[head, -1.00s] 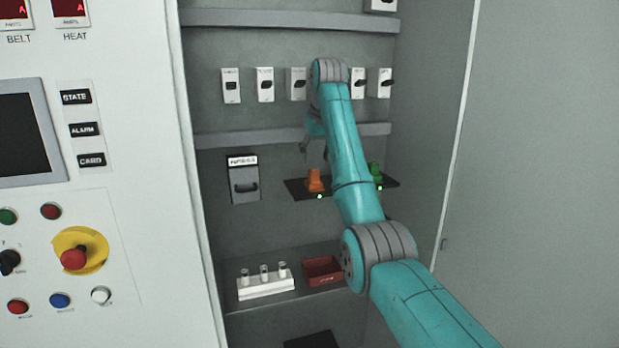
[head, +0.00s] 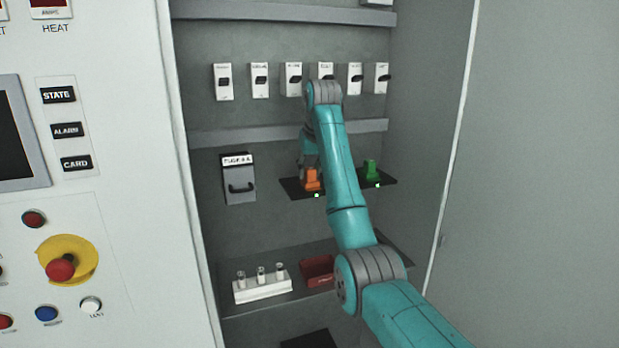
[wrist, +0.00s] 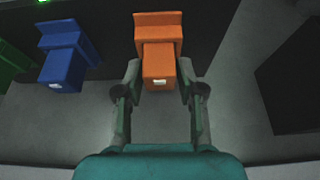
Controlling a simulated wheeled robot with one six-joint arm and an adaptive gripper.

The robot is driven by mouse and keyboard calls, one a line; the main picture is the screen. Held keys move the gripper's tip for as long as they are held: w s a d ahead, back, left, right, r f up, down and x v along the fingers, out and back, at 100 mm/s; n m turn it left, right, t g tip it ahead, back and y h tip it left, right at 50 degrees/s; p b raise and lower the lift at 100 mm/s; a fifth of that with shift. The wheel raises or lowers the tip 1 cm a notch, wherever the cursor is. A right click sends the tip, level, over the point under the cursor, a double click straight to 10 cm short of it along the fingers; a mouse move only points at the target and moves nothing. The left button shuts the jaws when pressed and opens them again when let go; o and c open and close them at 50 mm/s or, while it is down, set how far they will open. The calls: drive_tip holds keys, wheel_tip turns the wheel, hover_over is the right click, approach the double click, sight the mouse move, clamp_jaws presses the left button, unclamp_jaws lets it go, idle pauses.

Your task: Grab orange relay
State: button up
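The orange relay (head: 312,179) sits on a dark shelf plate in the cabinet. In the wrist view the orange relay (wrist: 159,62) lies at the top centre, between the fingertips of my gripper (wrist: 159,80). The fingers are spread on either side of its narrower front part, with a small gap visible on each side. In the head view my gripper (head: 310,166) is just above and at the relay, partly hidden by my arm.
A blue relay (wrist: 66,58) stands left of the orange one in the wrist view. A green relay (head: 371,170) stands at the plate's right. Breaker switches (head: 223,82) line the wall above. A red bin (head: 318,270) and white fuse rack (head: 262,287) sit below.

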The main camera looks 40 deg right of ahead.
clamp_jaws()
drive_tip(key=shift+r, duration=0.15)
